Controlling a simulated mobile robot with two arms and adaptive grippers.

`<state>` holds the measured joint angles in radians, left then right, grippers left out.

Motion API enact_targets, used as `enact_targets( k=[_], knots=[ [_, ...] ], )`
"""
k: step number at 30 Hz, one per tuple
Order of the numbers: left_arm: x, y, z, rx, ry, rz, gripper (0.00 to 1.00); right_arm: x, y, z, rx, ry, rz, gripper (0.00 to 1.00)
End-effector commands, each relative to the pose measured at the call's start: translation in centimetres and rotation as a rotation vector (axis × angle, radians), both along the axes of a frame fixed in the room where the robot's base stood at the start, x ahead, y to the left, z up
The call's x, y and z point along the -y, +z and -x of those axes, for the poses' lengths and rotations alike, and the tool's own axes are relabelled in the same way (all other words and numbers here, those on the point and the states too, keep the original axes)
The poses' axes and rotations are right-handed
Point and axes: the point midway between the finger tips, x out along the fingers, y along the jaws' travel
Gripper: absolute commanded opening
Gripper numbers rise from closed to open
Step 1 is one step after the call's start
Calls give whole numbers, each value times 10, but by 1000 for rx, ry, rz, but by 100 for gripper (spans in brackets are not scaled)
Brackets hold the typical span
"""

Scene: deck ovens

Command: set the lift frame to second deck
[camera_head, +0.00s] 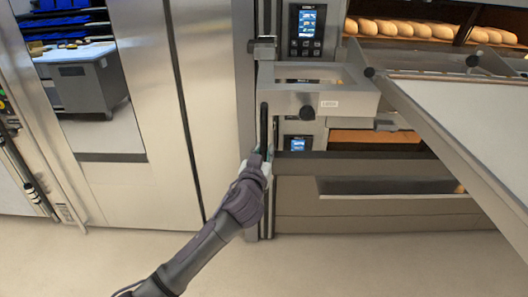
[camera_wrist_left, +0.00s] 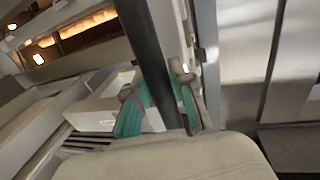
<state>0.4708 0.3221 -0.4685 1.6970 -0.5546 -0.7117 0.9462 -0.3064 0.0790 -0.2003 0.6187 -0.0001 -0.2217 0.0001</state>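The lift frame (camera_head: 345,101) is a pale metal frame with a round black knob and a small label, standing in front of the ovens at the middle deck's height. A dark upright bar (camera_head: 264,125) runs down its left side. My left gripper (camera_head: 262,160) is at the lower part of this bar. In the left wrist view the dark bar (camera_wrist_left: 150,55) passes between the green finger pads of the left gripper (camera_wrist_left: 160,110). A narrow gap shows between the left pad and the bar, so the fingers look open around it. My right gripper is out of view.
The top oven deck holds several loaves (camera_head: 400,28). A lower deck opening (camera_head: 375,136) glows orange. A large pale loading board (camera_head: 465,115) slants across the right. Control panels (camera_head: 307,22) sit left of the decks. Steel doors stand left; the floor in front is clear.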

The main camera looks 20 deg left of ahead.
Motion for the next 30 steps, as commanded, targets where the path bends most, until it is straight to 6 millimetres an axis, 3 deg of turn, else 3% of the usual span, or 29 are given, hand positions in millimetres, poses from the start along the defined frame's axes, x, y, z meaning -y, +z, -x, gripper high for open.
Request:
enact_targets(
  k=[1,3,11,18,24,25,30],
  knots=[
    [0,0,0,0,0,0,9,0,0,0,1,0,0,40],
    [0,0,0,0,0,0,0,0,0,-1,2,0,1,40],
    [0,0,0,-1,0,0,0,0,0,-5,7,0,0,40],
    [0,19,0,4,0,5,0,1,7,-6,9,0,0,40],
    [-1,21,0,10,0,0,0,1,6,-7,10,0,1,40],
    [-1,21,0,10,0,0,23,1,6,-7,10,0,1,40],
    [-1,18,0,5,0,1,48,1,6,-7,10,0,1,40]
  ],
)
